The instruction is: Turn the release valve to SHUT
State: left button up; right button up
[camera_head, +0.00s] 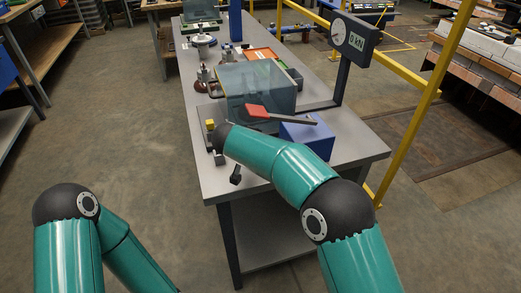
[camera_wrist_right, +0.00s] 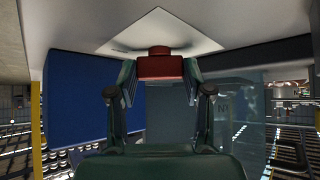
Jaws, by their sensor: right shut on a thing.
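In the right wrist view, a red block-shaped handle (camera_wrist_right: 160,68), apparently the release valve's, sits on a short round stem in front of a pale plate (camera_wrist_right: 160,32). My right gripper (camera_wrist_right: 160,75) is shut on this red handle, one finger on each side. Any valve marking is too small to read. In the head view my right arm reaches over the near end of the bench and hides the right gripper and the valve. A blue box (camera_head: 307,138) with a grey lever and red grip (camera_head: 257,111) above it stands there. My left gripper is out of view.
A clear-walled guard box (camera_head: 255,85) stands behind the blue box on the grey bench (camera_head: 222,186). A gauge display (camera_head: 354,40) reads 0 kN on a post. Yellow rails (camera_head: 409,130) run along the right side. The floor left of the bench is clear.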

jog(key=shift+d+f+n+t+y+b, duration=0.15)
jog(key=shift+n+y+b, duration=0.5)
jog(key=shift+b, duration=0.7)
jog(key=shift+d+f+n+t+y+b, duration=0.1)
jog(key=shift+n+t+y+b, duration=0.15)
jog(key=shift+n+y+b, duration=0.75)
jog(key=shift+s+r+b, duration=0.1)
jog(key=shift+b, duration=0.65)
jog(key=shift+r+n, duration=0.1)
jog(key=shift+n, duration=0.55)
jog(key=shift+d+r+n+y, duration=0.1)
jog(key=shift+d+n+y, duration=0.05)
jog(key=shift+n+y, duration=0.35)
jog(key=n+y+p, duration=0.1)
jog(key=p, duration=0.1)
jog(key=n+y+p, duration=0.1)
jog(key=p, duration=0.2)
jog(key=n+y+p, duration=0.1)
jog(key=n+p, duration=0.1)
jog(key=shift+d+r+g+p, duration=0.2)
jog(key=shift+r+g+p, duration=0.1)
jog(key=shift+p, duration=0.1)
jog(key=shift+f+n+y+p, duration=0.25)
jog(key=shift+n+y+p, duration=0.1)
jog(key=shift+p, duration=0.3)
jog(key=o, duration=1.2)
jog(key=shift+c, duration=0.2)
